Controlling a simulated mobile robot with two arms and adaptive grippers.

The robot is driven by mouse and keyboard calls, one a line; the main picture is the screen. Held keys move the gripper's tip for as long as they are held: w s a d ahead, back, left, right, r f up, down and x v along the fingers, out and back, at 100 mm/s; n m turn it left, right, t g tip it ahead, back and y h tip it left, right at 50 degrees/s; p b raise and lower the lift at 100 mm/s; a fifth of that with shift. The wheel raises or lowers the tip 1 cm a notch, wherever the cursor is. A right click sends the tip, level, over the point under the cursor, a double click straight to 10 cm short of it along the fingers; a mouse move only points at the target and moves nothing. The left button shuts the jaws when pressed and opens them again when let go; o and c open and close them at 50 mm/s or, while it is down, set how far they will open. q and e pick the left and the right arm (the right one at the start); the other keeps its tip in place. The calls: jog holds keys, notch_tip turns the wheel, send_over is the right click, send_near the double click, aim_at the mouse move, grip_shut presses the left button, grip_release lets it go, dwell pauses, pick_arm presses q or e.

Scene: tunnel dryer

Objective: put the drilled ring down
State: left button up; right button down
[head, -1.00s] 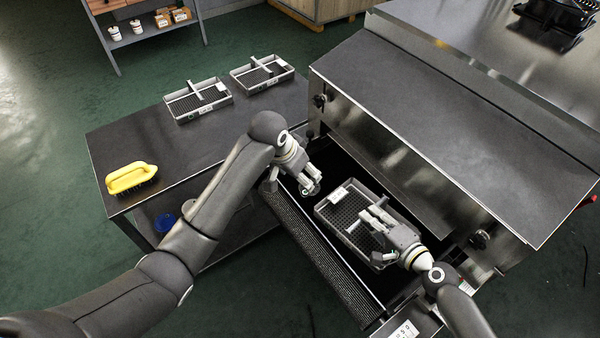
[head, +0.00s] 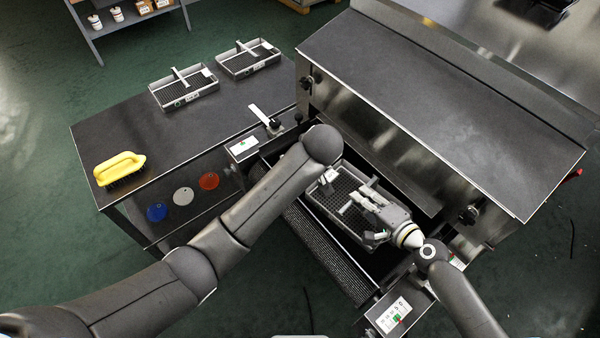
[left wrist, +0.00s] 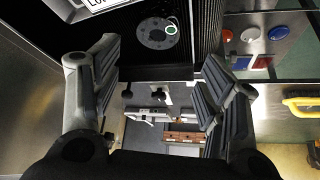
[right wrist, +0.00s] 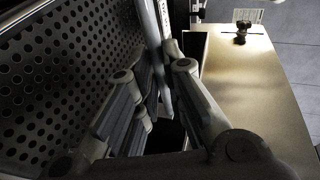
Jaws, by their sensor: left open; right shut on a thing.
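The drilled ring (left wrist: 158,33) shows in the left wrist view as a dark grey disc with small holes and a green-and-white round mark. It appears to lie flat on a black surface, between the labelled tray and a ribbed strip. My left gripper (left wrist: 160,60) is open, its fingers spread either side below the ring in the picture, apart from it. In the head view my left arm hides both ring and left gripper. My right gripper (head: 368,200) is over the perforated tray (head: 333,219), shut on a thin upright metal part of it, seen in the right wrist view (right wrist: 158,45).
The tray sits in the dryer's opening, beside a ribbed belt (head: 322,255). The dryer's steel hood (head: 440,100) rises behind. The side table holds two trays (head: 184,96) (head: 248,65) and a yellow brush (head: 120,168). Coloured discs (head: 183,196) lie on its lower shelf.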

pick_arm(q)
jog(key=x, duration=0.6)
jog(key=shift+w+f, duration=0.15)
jog(key=shift+f, duration=0.2)
jog(key=shift+d+x, duration=0.1)
jog(key=shift+x, duration=1.2)
jog(key=shift+d+x, duration=0.15)
jog(key=shift+x, duration=1.15)
jog(key=shift+f, duration=0.1)
jog(key=c, duration=1.5)
